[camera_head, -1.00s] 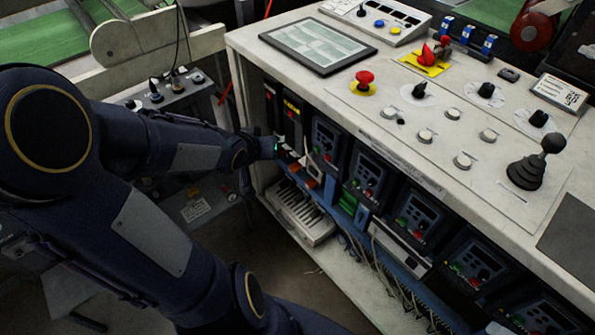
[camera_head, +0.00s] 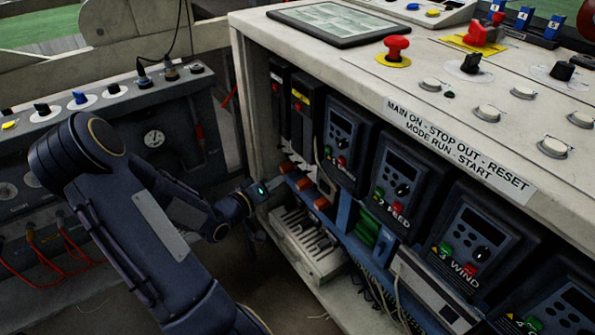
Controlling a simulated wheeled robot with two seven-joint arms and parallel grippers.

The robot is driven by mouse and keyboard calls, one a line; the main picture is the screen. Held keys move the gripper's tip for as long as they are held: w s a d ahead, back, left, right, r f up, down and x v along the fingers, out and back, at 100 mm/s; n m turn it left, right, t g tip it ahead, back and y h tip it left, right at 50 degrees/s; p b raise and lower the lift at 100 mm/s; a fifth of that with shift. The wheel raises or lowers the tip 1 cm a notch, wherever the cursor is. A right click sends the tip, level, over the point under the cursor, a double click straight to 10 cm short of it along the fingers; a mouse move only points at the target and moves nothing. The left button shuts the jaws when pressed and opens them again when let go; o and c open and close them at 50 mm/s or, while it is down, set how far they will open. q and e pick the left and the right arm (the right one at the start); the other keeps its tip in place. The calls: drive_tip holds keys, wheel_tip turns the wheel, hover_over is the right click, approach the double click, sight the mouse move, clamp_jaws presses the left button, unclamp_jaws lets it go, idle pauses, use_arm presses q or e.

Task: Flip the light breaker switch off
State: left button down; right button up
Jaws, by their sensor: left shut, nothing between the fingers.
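My left gripper (camera_head: 278,186) is shut and empty, at the left front of the open control cabinet (camera_head: 247,80). Its tip is small and dark, beside a row of small orange-topped parts (camera_head: 321,203). I cannot tell whether it touches any of them. My right gripper is not in view.
A white slotted unit (camera_head: 308,245) lies below with hanging wires. Buttons and a red emergency stop (camera_head: 396,48) are on top. A grey panel (camera_head: 150,130) stands at left.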

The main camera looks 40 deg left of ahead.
sight(307, 172)
use_arm(q)
drive_tip(key=w+f+b, duration=0.2)
drive_tip(key=w+b, duration=0.2)
drive_tip(key=w, duration=0.6)
drive_tip(key=shift+b, duration=0.4)
drive_tip(key=shift+s+p, duration=0.2)
drive_tip(key=shift+p, duration=0.2)
